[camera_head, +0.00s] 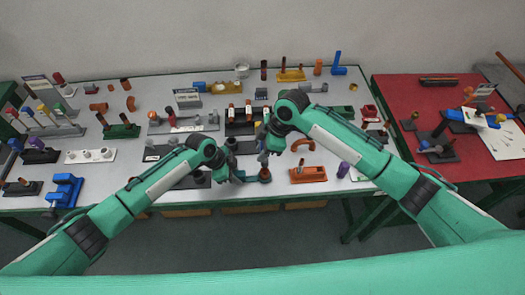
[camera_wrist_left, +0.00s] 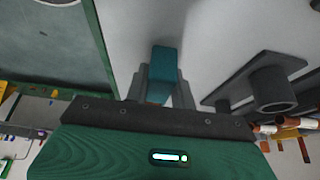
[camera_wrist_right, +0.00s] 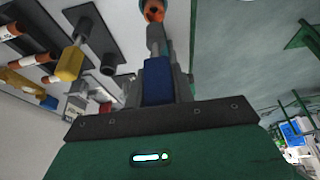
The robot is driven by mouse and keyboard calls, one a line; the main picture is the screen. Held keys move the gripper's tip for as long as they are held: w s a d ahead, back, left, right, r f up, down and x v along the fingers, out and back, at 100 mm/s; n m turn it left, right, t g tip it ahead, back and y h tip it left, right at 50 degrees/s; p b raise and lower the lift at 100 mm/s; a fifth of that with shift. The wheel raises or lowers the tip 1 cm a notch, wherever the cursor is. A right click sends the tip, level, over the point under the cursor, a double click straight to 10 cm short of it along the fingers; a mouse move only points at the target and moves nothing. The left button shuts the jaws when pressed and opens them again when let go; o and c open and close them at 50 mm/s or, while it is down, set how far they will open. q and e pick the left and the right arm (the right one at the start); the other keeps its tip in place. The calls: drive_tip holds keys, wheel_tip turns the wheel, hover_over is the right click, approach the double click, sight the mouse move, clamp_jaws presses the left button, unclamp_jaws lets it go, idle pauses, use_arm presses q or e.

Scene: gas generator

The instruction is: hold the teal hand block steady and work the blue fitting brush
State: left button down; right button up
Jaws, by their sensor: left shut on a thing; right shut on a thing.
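My left gripper (camera_head: 238,179) is low over the front edge of the grey table, shut on the teal hand block (camera_wrist_left: 164,68). My right gripper (camera_head: 264,153) is just above and to the right of the left one, shut on the blue fitting brush (camera_wrist_right: 158,82). A grey shaft runs from the brush's blue handle towards an orange ring (camera_wrist_right: 153,11) at the top of the right wrist view. I cannot tell whether the tip is inside the ring.
An orange block on a base (camera_head: 308,174) and a purple piece (camera_head: 343,169) stand to the right. A dark base with a round socket (camera_wrist_left: 272,90) is beside the left gripper. Racks and fittings crowd the table behind. A red table (camera_head: 400,95) is at right.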

use_arm(q)
drive_tip(key=c, duration=1.1)
unclamp_jaws()
drive_tip(key=v, duration=1.2)
